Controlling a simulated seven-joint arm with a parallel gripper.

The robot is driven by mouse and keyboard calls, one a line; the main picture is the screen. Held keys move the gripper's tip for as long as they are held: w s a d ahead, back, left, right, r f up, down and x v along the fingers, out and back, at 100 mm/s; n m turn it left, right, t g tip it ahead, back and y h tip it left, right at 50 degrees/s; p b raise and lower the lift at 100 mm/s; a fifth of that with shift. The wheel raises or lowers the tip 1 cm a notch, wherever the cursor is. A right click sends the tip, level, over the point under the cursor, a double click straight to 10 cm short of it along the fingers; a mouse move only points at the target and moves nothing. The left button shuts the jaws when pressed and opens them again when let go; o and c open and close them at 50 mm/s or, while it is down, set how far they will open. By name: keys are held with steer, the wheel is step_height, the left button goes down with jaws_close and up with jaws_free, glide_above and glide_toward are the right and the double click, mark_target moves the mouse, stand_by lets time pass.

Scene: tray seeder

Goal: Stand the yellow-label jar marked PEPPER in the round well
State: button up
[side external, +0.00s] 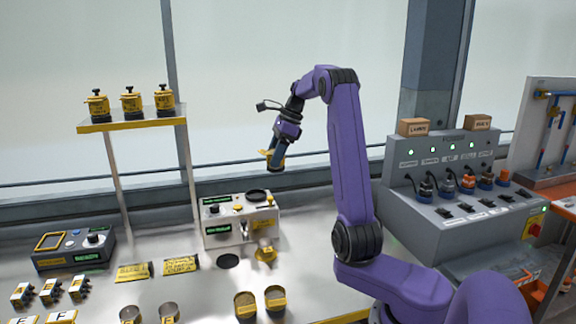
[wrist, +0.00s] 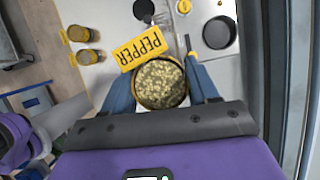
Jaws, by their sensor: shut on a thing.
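My gripper (side external: 277,155) is raised in the air above the worktable, shut on the PEPPER jar (side external: 268,160). In the wrist view the jar (wrist: 160,84) sits between the two blue fingers of my gripper (wrist: 162,92). Its round open top shows speckled greenish-brown contents, and its yellow label (wrist: 140,47) reads PEPPER. A dark round recess (side external: 228,261) lies in the tabletop in front of a grey machine. A dark round opening (side external: 257,195) also shows on top of that machine. I cannot tell which of these is the round well.
The grey machine (side external: 222,238) has yellow knobs and a yellow spout (side external: 265,254). Two filled jars (side external: 245,305) (side external: 275,300) stand at the table's front. Glass cups (side external: 168,312), yellow signs (side external: 181,263) and a control box (side external: 75,250) are left. A shelf (side external: 135,124) holds yellow-black pots.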

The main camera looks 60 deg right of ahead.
steer(key=w+d+f+m+t+h, duration=0.1)
steer(key=w+d+m+h, duration=0.1)
steer(key=w+d+m, duration=0.3)
steer(key=w+d+m+h, duration=0.15)
steer(key=w+m, duration=0.25)
steer(key=w, duration=0.4)
steer(key=shift+s+d+f, duration=0.1)
steer(key=shift+d+f, duration=0.1)
steer(key=shift+f, duration=3.45)
steer(key=shift+s+d+f, duration=0.1)
steer(key=shift+d+f, duration=0.05)
steer(key=shift+f, duration=3.5)
steer(key=shift+f, duration=0.2)
steer(key=o, duration=1.2)
steer(key=v, duration=1.7)
steer(key=shift+s+r, duration=0.15)
steer(key=shift+r, duration=0.05)
